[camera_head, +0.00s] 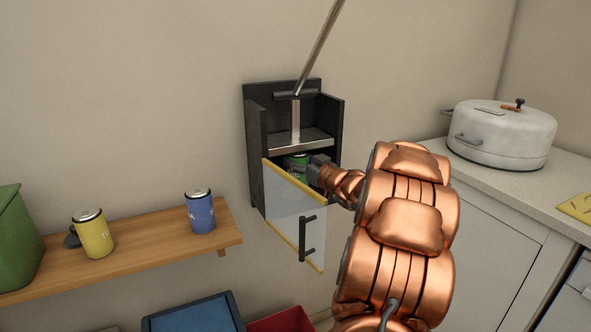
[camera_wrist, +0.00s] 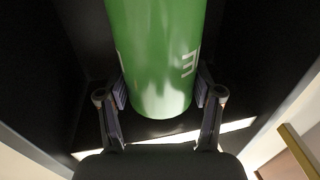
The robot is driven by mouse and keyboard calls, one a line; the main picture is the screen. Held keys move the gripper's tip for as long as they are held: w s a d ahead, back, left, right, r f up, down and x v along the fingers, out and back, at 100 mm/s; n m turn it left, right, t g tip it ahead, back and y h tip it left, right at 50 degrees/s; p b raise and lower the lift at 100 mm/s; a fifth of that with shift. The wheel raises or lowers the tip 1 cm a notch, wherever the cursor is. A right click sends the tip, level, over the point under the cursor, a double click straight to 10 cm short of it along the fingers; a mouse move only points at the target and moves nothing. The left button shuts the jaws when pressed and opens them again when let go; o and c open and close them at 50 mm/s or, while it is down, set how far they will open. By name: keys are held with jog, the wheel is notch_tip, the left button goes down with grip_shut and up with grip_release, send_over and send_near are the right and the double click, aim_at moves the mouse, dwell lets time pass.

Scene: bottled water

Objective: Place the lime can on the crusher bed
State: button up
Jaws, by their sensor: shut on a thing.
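The lime can is a green can (camera_head: 297,161) inside the dark crusher (camera_head: 254,135) on the wall, below the metal press plate (camera_head: 300,143). My gripper (camera_head: 313,172) reaches into the crusher from the right and is shut on the can. In the wrist view the green can (camera_wrist: 155,60) stands between the two fingers of my gripper (camera_wrist: 160,100), which touch its sides. The crusher's clear door with yellow edges (camera_head: 284,205) hangs open in front and partly hides the can. I cannot tell whether the can's base touches the bed.
A yellow can (camera_head: 93,236) and a blue can (camera_head: 201,214) stand on a wooden shelf (camera_head: 150,256) at left, near a green bin (camera_head: 20,240). Blue (camera_head: 190,316) and red (camera_head: 283,322) bins are below. A white pot (camera_head: 500,137) stands on the right counter.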

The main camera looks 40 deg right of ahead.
jog(key=shift+w+d, duration=0.2)
jog(key=shift+w, duration=0.9)
jog(key=shift+f, duration=1.75)
jog(key=shift+f, duration=0.1)
jog(key=o, duration=0.9)
jog(key=shift+c, duration=0.2)
jog(key=shift+s, duration=0.3)
jog(key=s+a, duration=0.1)
jog(key=s, duration=1)
jog(key=shift+s+a+b, duration=0.2)
jog(key=shift+a+b, duration=0.1)
jog(key=shift+a, duration=0.05)
